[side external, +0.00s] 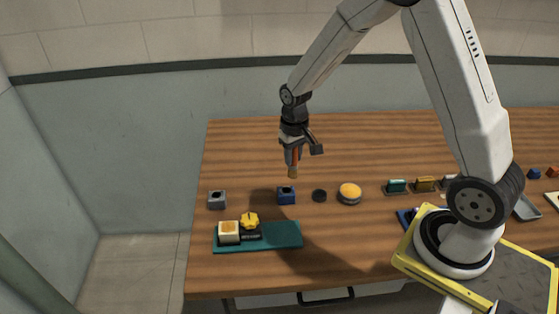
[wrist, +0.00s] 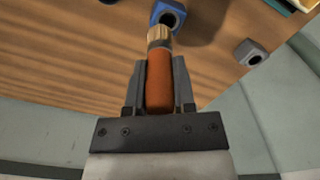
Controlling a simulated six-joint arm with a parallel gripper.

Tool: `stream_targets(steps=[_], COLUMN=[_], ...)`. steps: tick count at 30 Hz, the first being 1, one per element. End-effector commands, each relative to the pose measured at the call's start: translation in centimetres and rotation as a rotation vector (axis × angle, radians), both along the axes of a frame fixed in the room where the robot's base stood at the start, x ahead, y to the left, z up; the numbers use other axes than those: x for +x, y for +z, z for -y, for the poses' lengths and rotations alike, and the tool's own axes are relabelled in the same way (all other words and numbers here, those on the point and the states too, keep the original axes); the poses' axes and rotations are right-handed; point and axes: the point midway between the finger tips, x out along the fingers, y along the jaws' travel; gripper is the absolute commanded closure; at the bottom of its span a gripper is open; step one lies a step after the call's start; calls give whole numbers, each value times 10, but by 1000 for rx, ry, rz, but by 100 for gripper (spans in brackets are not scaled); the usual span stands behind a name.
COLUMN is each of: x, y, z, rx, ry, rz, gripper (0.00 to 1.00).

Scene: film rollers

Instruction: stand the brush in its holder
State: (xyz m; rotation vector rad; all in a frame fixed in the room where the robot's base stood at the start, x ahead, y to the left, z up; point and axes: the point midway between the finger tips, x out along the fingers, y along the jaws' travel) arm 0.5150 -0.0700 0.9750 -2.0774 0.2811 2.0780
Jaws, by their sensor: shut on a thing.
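My gripper (side external: 292,160) is shut on the brush (wrist: 158,80), which has an orange-red handle and a tan-gold lower end. In the side view the brush (side external: 293,171) hangs roughly upright above the table, above and slightly behind a blue block with a hole (side external: 286,195). The same blue block (wrist: 168,14) shows at the top of the wrist view, just beyond the brush tip, and the brush looks apart from it. A grey block with a hole (side external: 217,200) stands to the left; it also shows in the wrist view (wrist: 250,52). Which block is the brush's holder, I cannot tell.
A dark disc (side external: 319,196) and a round yellow-topped item (side external: 349,193) stand right of the blue block. A teal tray (side external: 285,239) in front bears a cream block and a yellow knob. Small coloured items (side external: 397,186) line the right. The table's back left is clear.

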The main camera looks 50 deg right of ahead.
Motion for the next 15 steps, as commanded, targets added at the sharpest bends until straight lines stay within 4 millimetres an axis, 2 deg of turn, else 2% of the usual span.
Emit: stream_targets(steps=[1, 6, 9, 15], x=[-9, -34, -45, -55], y=[-2, -8, -10, -12], z=[13, 44, 55, 64], rx=[1, 0, 0, 0], ry=[-25, -81, -104, -123], rz=[-2, -1, -1, 0], gripper=[100, 100, 100, 100])
